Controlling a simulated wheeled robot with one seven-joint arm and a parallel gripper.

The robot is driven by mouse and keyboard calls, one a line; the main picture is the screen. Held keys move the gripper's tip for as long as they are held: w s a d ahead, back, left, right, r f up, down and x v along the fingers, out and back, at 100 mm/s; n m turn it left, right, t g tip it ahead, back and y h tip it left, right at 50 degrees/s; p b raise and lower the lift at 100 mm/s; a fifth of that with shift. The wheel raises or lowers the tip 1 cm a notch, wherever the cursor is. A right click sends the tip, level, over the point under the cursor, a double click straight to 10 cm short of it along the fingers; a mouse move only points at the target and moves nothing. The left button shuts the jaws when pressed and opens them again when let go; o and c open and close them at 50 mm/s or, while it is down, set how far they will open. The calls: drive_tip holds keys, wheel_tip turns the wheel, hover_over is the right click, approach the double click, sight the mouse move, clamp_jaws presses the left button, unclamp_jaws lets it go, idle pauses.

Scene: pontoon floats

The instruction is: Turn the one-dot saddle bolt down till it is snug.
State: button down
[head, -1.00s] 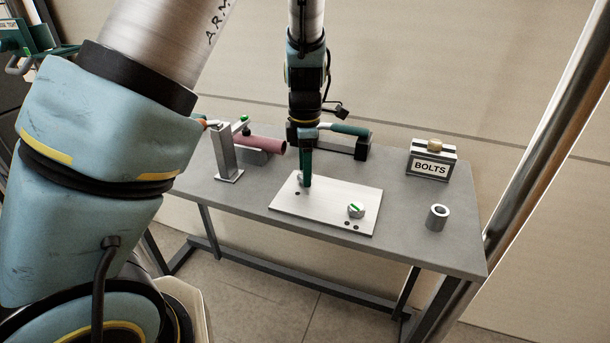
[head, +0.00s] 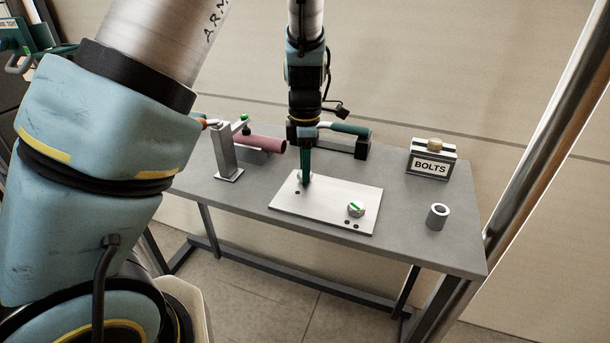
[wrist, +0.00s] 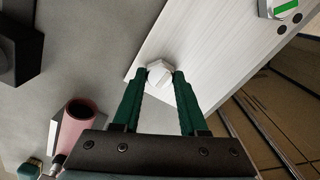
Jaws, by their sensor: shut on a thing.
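The one-dot saddle bolt (wrist: 160,73) is a pale hex head at the corner of the white plate (head: 320,200). My gripper (wrist: 160,77) points down at it, its green fingers shut on either side of the head. In the head view my gripper (head: 305,181) largely hides this bolt. A single dark dot (head: 297,193) lies on the plate beside it. Whether the head touches the plate cannot be told. A second bolt (head: 356,210) with a green stripe stands at the other end of the plate, near two dots (wrist: 289,23).
A BOLTS box (head: 432,168) and a metal ring (head: 437,217) are at the table's right. The grey table (head: 400,240) is clear at the front.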

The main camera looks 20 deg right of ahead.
drive_tip(key=m, duration=0.3)
drive_tip(key=shift+f+b, duration=0.1)
drive_tip(key=shift+b, duration=0.2)
drive_tip(key=m+b, duration=0.1)
drive_tip(key=m, duration=0.4)
drive_tip(key=shift+m, duration=0.3)
drive_tip(key=m, duration=0.2)
drive_tip(key=shift+m, duration=0.4)
drive_tip(key=shift+m, duration=0.9)
drive_tip(key=m+b, duration=0.1)
drive_tip(key=m, duration=0.9)
